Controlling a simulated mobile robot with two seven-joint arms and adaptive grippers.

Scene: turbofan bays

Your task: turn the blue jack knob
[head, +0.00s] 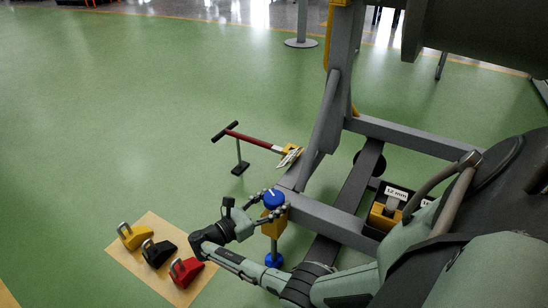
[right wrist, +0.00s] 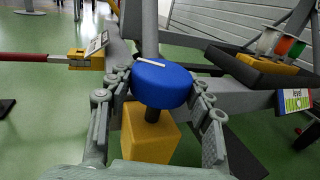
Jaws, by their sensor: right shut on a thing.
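The blue jack knob (head: 274,198) is a round disc with a white mark on its top, above a yellow block (head: 272,213) on a jack stand with a blue foot (head: 274,260). In the right wrist view the knob (right wrist: 162,84) sits on a dark stem over the yellow block (right wrist: 150,135). My right gripper (head: 272,203) is shut on the knob, with one finger on each side of its rim. It also shows in the right wrist view (right wrist: 160,90). My left gripper is not in view.
A grey frame (head: 330,220) stands right beside the jack. A red tow bar (head: 255,141) on a small stand lies behind it. Yellow, black and red chocks (head: 187,270) rest on a tan mat (head: 150,222) at the left.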

